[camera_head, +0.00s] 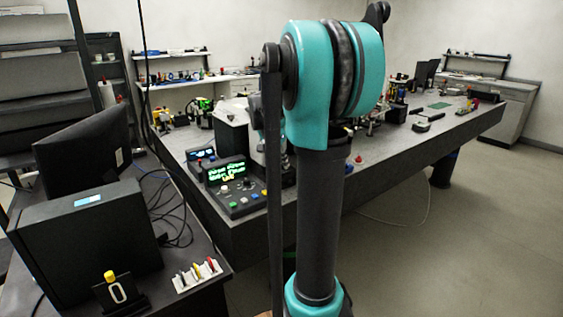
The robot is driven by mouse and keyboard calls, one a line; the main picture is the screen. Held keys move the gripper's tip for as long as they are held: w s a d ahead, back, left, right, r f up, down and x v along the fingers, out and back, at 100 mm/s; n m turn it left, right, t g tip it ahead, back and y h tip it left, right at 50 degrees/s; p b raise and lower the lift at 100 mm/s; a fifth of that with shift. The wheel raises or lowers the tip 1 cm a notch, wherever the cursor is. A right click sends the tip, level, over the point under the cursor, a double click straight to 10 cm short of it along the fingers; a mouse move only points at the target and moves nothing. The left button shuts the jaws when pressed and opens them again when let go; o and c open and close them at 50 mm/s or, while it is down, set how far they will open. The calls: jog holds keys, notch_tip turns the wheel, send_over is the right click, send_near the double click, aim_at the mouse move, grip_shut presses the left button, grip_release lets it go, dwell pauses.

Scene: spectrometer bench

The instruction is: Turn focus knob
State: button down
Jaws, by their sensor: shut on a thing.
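I cannot make out a focus knob with certainty. A dark control box (262,204) with a lit green text display (225,172), small knobs and coloured buttons sits on the near left corner of the big grey bench (226,236). A white instrument (231,110) stands just behind it, partly covered by my arm. My teal and black arm rises in front of the bench and bends away at the top. My gripper does not show; the arm hides the area where part of the instrument stands.
A side desk at the left front holds a dark computer case (90,235), a monitor (85,135) and a white rack (197,275) of coloured items. Optical parts crowd the bench's far side. The floor (460,240) at right is clear.

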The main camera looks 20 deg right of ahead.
jog(key=shift+n, duration=0.3)
jog(key=n+y, duration=0.1)
jog(key=n, duration=0.1)
jog(key=n+t, duration=0.1)
jog(key=n, duration=0.2)
jog(key=shift+s+d+y, duration=0.15)
jog(key=shift+y, duration=0.25)
jog(key=n+y, duration=0.1)
jog(key=n, duration=0.2)
jog(key=n+t+y, duration=0.1)
jog(key=n, duration=0.2)
jog(key=shift+d, duration=0.1)
jog(key=c, duration=1.4)
grip_release()
jog(key=shift+r, duration=0.1)
jog(key=v, duration=1.2)
jog(key=shift+s+d, duration=0.1)
